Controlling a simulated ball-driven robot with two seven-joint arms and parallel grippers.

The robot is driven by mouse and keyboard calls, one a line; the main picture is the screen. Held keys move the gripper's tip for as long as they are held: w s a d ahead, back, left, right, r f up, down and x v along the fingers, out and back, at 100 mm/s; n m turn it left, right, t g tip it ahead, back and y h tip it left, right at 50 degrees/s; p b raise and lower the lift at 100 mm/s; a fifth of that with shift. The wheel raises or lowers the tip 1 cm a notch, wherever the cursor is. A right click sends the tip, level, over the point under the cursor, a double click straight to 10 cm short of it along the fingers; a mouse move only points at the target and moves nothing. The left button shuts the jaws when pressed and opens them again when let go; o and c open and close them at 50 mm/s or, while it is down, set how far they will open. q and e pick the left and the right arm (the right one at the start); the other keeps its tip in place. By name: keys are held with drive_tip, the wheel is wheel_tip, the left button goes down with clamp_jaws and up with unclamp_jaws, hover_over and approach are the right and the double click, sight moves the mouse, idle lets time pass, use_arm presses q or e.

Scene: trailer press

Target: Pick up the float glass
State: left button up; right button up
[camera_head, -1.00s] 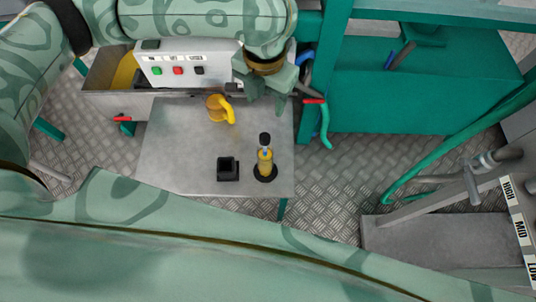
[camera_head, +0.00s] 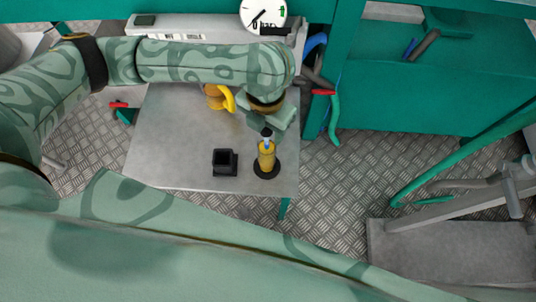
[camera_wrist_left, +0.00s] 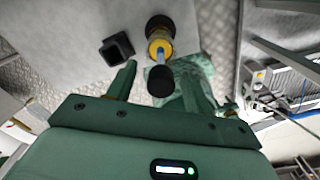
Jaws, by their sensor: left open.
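The float glass (camera_head: 267,157) appears to be the upright yellow cylinder with a blue middle and dark cap. It stands on a round black base near the front right corner of the grey table (camera_head: 170,140). In the left wrist view, the float glass (camera_wrist_left: 159,42) shows with its black cap nearest the camera. My left gripper (camera_head: 266,128) comes from above and behind, close to the cap. Its fingers are open, one on each side of the cap in the wrist view; I cannot tell whether they touch it. My right gripper is out of view.
A black square holder (camera_head: 225,162) stands just left of the float glass. A yellow mug-like object (camera_head: 219,97) sits further back. A pressure gauge (camera_head: 262,15) and a control box stand behind. Hoses (camera_head: 334,120) hang right of the table. The table's left half is clear.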

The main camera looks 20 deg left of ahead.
use_arm(q)
clamp_jaws()
drive_tip(key=shift+r, duration=0.15)
